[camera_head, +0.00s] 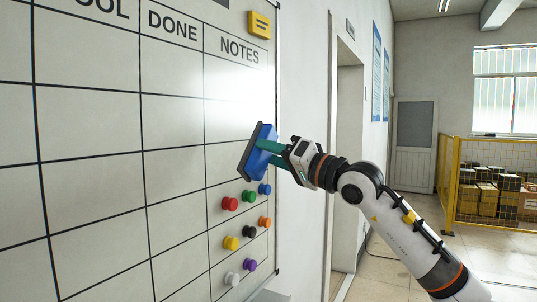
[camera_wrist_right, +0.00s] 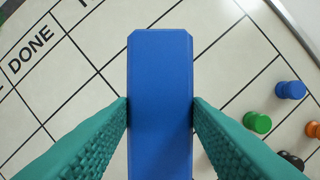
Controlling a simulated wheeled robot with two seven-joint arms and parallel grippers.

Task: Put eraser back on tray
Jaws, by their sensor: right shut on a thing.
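The blue eraser (camera_head: 262,143) has a dark pad on its board side and is tilted. It also shows in the right wrist view (camera_wrist_right: 160,75), upright in the middle between two green fingers. My right gripper (camera_head: 267,153) is shut on it, close to the whiteboard (camera_head: 105,190); I cannot tell whether the pad touches the board. A pale grey ledge (camera_head: 268,296), perhaps the tray, shows partly at the bottom edge below the board. My left gripper is not in view.
Several coloured magnets, including a red one (camera_head: 229,204) and a green one (camera_wrist_right: 257,122), sit on the board below the eraser. A yellow label block (camera_head: 259,25) is at the board's top right. A doorway (camera_head: 347,150) and yellow fence (camera_head: 447,185) lie to the right.

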